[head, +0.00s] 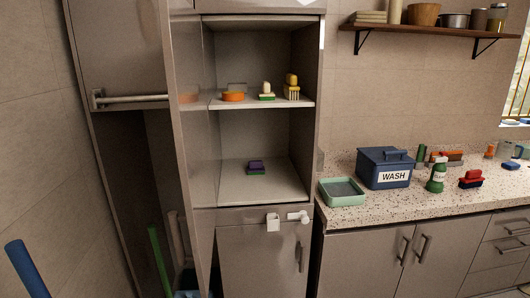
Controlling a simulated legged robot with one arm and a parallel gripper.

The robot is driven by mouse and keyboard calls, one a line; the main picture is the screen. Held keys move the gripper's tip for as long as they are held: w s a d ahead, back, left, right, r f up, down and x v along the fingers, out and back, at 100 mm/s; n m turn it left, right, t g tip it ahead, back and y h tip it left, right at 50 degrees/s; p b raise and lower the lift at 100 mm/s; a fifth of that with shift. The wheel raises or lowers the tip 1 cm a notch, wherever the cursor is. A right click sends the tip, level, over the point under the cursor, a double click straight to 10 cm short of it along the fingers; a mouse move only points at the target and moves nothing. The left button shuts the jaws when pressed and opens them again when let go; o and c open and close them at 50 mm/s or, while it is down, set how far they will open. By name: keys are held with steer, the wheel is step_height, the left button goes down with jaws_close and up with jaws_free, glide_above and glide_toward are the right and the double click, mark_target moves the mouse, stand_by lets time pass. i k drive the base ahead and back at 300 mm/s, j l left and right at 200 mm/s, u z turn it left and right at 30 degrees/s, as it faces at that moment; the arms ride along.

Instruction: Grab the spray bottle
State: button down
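A small green bottle (437,177) with a pale label stands upright on the speckled counter (405,208) at the right. It is the thing here that looks most like the spray bottle, but its top is too small to make out a spray head. It stands just right of the dark blue WASH box (372,170) and left of a red and dark brush (470,180). My gripper is not in view.
A green tray (342,199) sits on the counter's left end. An open tall cabinet (264,183) holds brushes and sponges. Long handles, one green (157,262) and one blue (27,270), stand at the left. A shelf (425,31) hangs above the counter.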

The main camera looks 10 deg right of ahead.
mark_target(435, 184)
steer(key=i+l+z, duration=0.3)
steer(key=i+l, duration=0.2)
steer(key=i+l+z, duration=0.25)
steer(key=i, duration=0.45)
steer(key=i+l+z, duration=0.3)
steer(key=i, duration=0.3)
steer(key=i+z, duration=0.25)
steer(key=i, duration=0.4)
